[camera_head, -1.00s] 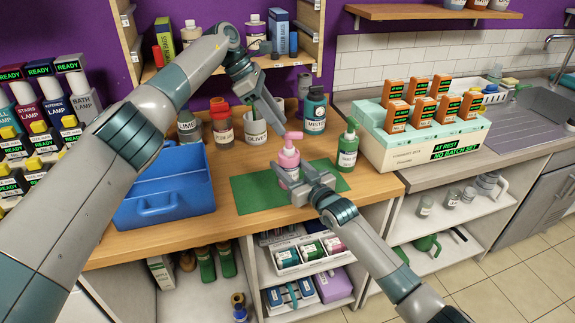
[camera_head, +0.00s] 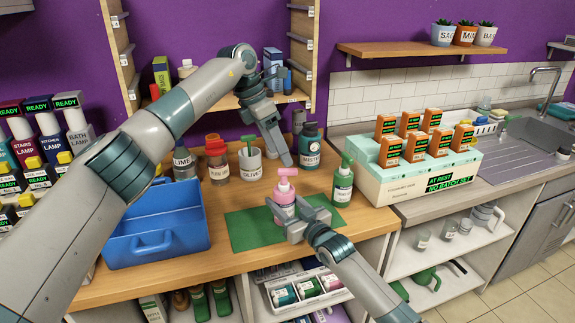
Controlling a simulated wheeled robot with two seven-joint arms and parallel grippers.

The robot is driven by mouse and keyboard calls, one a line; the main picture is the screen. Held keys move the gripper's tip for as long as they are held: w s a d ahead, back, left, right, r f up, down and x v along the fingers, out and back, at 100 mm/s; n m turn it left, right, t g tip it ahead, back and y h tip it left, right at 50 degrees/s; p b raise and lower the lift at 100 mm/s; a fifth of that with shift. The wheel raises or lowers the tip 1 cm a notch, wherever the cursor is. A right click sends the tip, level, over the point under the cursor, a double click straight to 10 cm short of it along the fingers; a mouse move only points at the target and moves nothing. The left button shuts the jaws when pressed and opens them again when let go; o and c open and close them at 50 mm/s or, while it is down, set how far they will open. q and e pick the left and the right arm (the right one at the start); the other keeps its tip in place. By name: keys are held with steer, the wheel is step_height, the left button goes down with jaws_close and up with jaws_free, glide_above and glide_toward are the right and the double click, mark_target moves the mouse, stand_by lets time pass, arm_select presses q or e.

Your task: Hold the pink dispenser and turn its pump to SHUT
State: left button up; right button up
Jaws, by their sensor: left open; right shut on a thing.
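The pink dispenser (camera_head: 284,196) stands upright on the green mat (camera_head: 243,229). Its pink pump (camera_head: 285,173) sits on top, with the nozzle pointing right in the picture. My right gripper (camera_head: 284,214) is shut around the dispenser's body from the front right. My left gripper (camera_head: 287,160) is open, pointing down just above and behind the pump, apart from it as far as I can tell. I cannot read any SHUT mark on the dispenser.
A green-pump bottle (camera_head: 342,183) stands close right of the dispenser. A blue caddy (camera_head: 155,225) is at left, a mint-topped box (camera_head: 425,176) at right.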

mark_target(287, 170)
arm_select(q)
steer(key=s+d+r+n+t+y, duration=0.2)
steer(key=r+n, duration=0.4)
steer(key=n, duration=0.7)
steer(key=shift+s+d+t+y, duration=0.35)
steer(key=shift+s+t+y, duration=0.55)
steer(key=shift+s+y, duration=0.2)
steer(key=shift+f, duration=0.15)
steer(key=x, duration=1.2)
steer(key=shift+c, duration=0.2)
steer(key=c, duration=1)
